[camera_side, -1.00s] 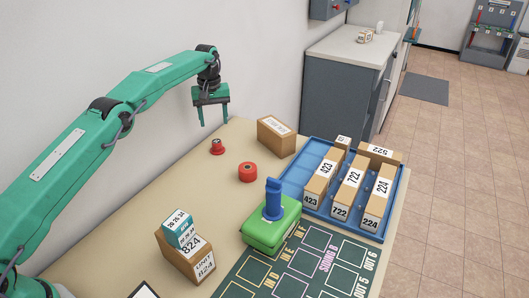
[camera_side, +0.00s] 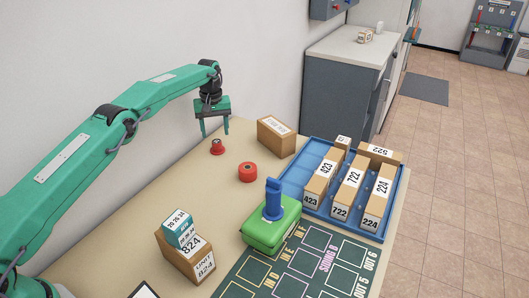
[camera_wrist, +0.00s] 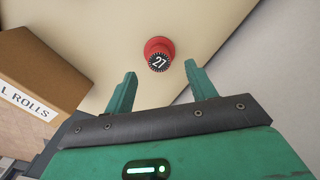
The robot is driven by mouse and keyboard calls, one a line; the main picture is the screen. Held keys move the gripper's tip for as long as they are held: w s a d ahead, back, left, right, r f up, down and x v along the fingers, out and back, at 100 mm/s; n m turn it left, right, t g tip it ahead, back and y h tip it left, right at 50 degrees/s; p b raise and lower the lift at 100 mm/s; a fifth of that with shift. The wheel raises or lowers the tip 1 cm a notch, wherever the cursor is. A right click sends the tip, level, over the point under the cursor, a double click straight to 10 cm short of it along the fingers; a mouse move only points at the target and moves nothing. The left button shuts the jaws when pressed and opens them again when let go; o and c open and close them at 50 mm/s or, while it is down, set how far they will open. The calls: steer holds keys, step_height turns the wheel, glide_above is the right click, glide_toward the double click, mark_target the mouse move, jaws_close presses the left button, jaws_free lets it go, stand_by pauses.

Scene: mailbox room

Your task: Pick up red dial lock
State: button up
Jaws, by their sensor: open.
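The red dial lock (camera_side: 217,148) stands on the beige table near the wall in the side view. In the wrist view the dial lock (camera_wrist: 158,54) shows a black dial face marked 27 and a red body. My gripper (camera_side: 215,134) is open and empty, with its fingers pointing down just above the dial lock in the side view. In the wrist view my gripper (camera_wrist: 160,70) has its two fingertips apart, with the lock beyond them and roughly centred between them. The lock looks apart from both fingers.
A round red object (camera_side: 248,173) sits nearby on the table. A cardboard box (camera_side: 276,136) stands to the right. A green stamp-like object (camera_side: 271,224), a blue tray (camera_side: 290,190) of numbered boxes and a box marked 824 (camera_side: 187,259) lie farther off. The wall is close behind.

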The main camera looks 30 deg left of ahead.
mark_target(217, 141)
steer(key=shift+f, duration=0.15)
steer(key=shift+f, duration=2.5)
steer(key=shift+c, duration=0.5)
steer(key=c, duration=1)
